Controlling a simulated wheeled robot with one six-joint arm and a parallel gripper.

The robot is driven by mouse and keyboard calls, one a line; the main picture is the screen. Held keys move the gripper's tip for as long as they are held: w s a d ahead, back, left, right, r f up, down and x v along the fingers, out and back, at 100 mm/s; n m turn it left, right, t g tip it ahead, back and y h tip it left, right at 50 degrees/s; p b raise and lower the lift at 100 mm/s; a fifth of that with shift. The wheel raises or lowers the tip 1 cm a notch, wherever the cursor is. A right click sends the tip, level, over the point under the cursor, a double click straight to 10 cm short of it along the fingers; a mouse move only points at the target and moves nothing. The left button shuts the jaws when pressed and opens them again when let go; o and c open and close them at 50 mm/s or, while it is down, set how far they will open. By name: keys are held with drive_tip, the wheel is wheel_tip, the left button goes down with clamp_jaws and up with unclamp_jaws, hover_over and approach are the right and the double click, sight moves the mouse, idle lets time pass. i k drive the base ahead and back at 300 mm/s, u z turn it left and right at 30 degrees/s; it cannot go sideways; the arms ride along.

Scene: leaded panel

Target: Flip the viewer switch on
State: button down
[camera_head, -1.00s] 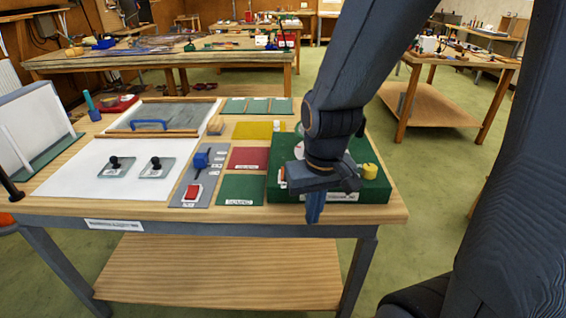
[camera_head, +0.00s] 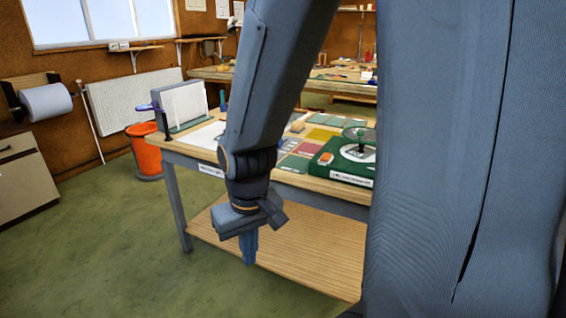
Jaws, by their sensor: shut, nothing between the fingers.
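My gripper (camera_head: 249,248) points down with its blue fingers together and empty. In the picture it lies in front of the table's (camera_head: 306,184) near edge and overlaps the lower shelf. An upright white panel (camera_head: 184,103), which may be the viewer, stands at the table's left end. I cannot make out a viewer switch for certain. My arm hides the middle of the table top, where a switch panel could lie.
An orange bucket (camera_head: 146,150) stands on the floor behind left. Green floor (camera_head: 110,240) is open at the front left.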

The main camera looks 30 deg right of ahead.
sight(325, 157)
drive_tip(key=u, duration=0.3)
drive_tip(key=k, duration=0.4)
drive_tip(key=u, duration=0.35)
drive_tip(key=i, duration=0.7)
drive_tip(key=z, duration=0.55)
drive_tip(key=i, duration=0.75)
drive_tip(key=z, duration=1.2)
drive_tip(key=i, duration=0.4)
drive_tip(key=z, duration=0.35)
